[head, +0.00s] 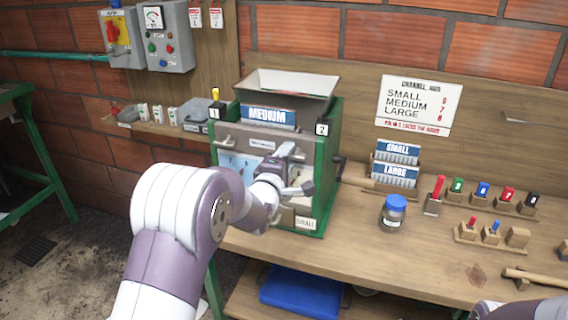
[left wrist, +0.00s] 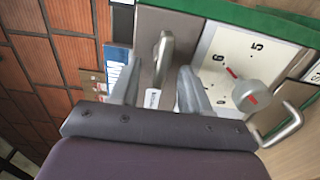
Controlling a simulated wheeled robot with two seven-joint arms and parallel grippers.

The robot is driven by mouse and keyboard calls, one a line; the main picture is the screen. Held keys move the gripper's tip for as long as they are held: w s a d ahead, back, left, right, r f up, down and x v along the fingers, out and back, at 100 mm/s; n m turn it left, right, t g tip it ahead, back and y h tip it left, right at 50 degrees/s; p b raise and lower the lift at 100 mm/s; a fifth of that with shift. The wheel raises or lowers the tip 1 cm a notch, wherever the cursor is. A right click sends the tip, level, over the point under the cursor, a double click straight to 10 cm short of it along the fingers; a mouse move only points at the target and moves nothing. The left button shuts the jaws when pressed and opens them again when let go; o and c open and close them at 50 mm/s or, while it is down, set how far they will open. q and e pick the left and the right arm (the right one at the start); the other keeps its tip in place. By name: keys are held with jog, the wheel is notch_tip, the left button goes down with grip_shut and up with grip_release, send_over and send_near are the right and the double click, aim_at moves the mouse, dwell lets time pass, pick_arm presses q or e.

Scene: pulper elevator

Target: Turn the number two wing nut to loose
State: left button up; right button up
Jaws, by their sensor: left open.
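The pulper (head: 325,190), a green-framed machine with a grey front, stands on the bench. A "2" tag (head: 322,129) is at its upper right. My left gripper (head: 294,170) is in front of its right side and hides much of the front. In the left wrist view, a grey metal wing nut (left wrist: 165,52) lies between the open fingers of my left gripper (left wrist: 160,85). One finger is on each side of it, and I cannot tell whether either touches. Its long side runs along the fingers. Another grey wing nut (head: 222,142) shows at the front's upper left.
A numbered dial plate (left wrist: 225,48) with a red-marked knob (left wrist: 252,97) and a bent metal handle (left wrist: 290,125) are close to the right finger. A blue-lidded jar (head: 394,212) and small coloured tools stand on the bench to the right. Part of my right arm shows bottom right.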

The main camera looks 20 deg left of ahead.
pick_arm(q)
jog(key=s+b, duration=0.2)
jog(key=s, duration=1)
jog(key=shift+s+a+b, duration=0.2)
jog(key=shift+s+b, duration=0.05)
jog(key=shift+b, duration=0.05)
